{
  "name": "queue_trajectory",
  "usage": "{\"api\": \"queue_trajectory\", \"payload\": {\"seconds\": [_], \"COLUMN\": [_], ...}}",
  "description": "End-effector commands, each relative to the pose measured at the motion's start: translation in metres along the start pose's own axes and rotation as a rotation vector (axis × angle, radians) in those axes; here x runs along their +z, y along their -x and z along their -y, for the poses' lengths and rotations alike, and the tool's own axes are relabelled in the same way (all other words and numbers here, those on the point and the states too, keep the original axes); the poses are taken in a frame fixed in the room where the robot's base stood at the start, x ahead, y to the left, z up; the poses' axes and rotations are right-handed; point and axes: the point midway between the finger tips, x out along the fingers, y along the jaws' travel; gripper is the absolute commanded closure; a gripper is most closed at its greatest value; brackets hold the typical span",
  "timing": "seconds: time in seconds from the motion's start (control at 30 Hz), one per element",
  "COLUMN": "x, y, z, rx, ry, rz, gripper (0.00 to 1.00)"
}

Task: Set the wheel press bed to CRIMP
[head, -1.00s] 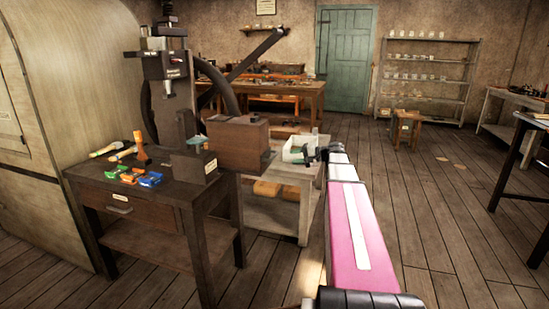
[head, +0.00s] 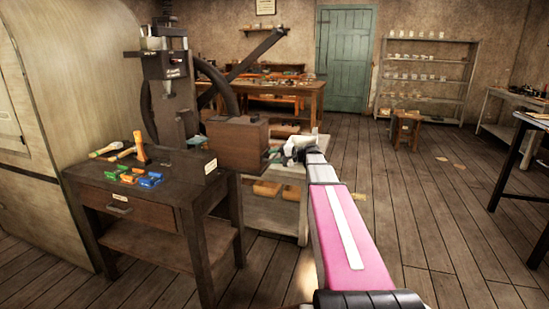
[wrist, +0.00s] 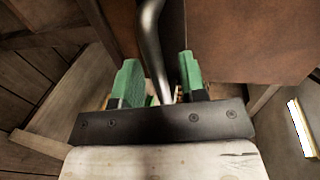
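The handwheel press (head: 172,65) stands on the dark wooden bench at left, with a large dark wheel (head: 218,82) behind its column. A brown box-shaped part (head: 237,145) sticks out to the right of the press. A small pale label (head: 210,166) is at the bench's right end; its text is too small to read. My gripper (head: 272,154) is at the right side of the brown part. In the wrist view my gripper (wrist: 158,88) has its green fingers apart, with a curved metal bar (wrist: 152,45) between them. I see gaps beside the bar. The bed's setting cannot be read.
The bench (head: 100,190) holds orange, green and blue small items and wooden-handled tools. A low pale table (head: 275,215) stands behind my gripper, with a white container (head: 298,145) partly hidden by my arm. Open floor lies to the right.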

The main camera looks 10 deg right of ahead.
Motion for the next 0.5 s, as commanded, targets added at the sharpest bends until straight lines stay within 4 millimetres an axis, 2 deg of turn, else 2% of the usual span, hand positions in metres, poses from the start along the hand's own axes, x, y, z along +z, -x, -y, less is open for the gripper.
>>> {"api": "queue_trajectory", "payload": {"seconds": [0.23, 0.33, 0.37, 0.5], "x": [0.0000, 0.0000, 0.0000, 0.0001], "y": [-0.0004, -0.0003, -0.0003, -0.0003], "z": [-0.0001, -0.0002, -0.0002, -0.0002], "rx": [0.000, 0.000, 0.000, 0.000], "ry": [0.000, 0.000, 0.000, 0.000], "rz": [0.000, 0.000, 0.000, 0.000], "gripper": [0.61, 0.94, 1.00, 1.00]}}
